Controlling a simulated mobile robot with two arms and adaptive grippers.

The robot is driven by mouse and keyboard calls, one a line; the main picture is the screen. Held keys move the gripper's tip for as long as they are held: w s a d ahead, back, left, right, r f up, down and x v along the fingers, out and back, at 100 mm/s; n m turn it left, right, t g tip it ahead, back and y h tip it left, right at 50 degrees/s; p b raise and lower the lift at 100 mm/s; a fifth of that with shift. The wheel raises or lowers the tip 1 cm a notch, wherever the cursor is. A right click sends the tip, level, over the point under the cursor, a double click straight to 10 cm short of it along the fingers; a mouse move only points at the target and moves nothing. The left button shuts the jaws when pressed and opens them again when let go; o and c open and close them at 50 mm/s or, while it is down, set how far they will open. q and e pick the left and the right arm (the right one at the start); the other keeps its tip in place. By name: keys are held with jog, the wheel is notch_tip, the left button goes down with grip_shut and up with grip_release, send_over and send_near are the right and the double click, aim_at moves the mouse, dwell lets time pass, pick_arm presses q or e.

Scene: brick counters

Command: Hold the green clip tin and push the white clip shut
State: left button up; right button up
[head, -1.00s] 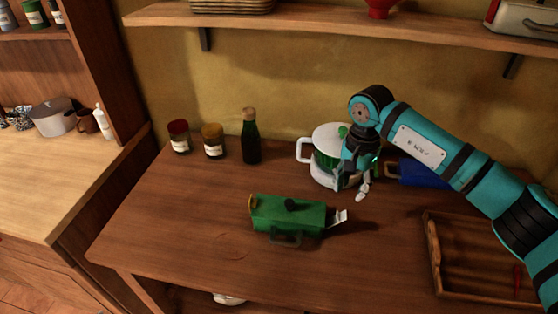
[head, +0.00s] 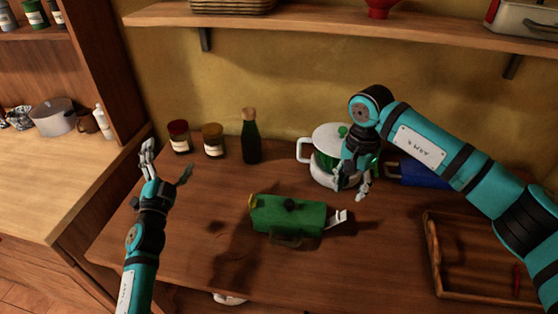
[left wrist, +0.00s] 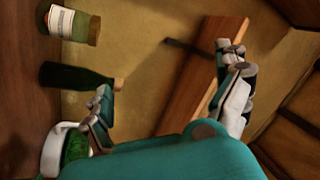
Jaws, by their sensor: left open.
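The green clip tin (head: 288,214) lies on the brown counter. The white clip (head: 339,217) sticks out at its right end, angled away from the body. A yellow part (head: 252,202) shows at its left end, and a dark knob sits on top. My left gripper (head: 167,166) is open and empty, raised up and left of the tin; its spread fingers also show in the left wrist view (left wrist: 166,95). My right gripper (head: 354,190) points down behind and right of the tin, in front of the white pot; its finger gap is unclear.
A white pot with green (head: 324,150) and a blue object (head: 420,174) stand behind my right arm. Two jars (head: 213,145) and a dark green bottle (head: 251,140) stand at the back wall. A wooden tray (head: 440,278) is at right. A shelf (head: 330,20) runs above.

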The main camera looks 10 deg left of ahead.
pick_arm(q)
jog(key=w+d+r+m+g+h, duration=0.1)
jog(key=d+r+m+g+h, duration=0.5)
jog(key=d+m, duration=0.5)
jog(key=w+d+r+m+g+h, duration=0.1)
jog(key=d+r+m+g+h, duration=0.2)
jog(key=d+m+h, duration=0.8)
jog(key=w+d+r+m+g+h, duration=0.1)
jog(key=d+r+m+g+h, duration=0.4)
jog(key=d+m, duration=0.6)
jog(key=m+g+y, duration=0.7)
jog(key=m+y, duration=0.5)
jog(key=y, duration=0.7)
send_over(279, 208)
notch_tip(279, 208, down, 11)
notch_tip(279, 208, down, 17)
jog(key=shift+r, duration=0.1)
jog(key=shift+c, duration=0.4)
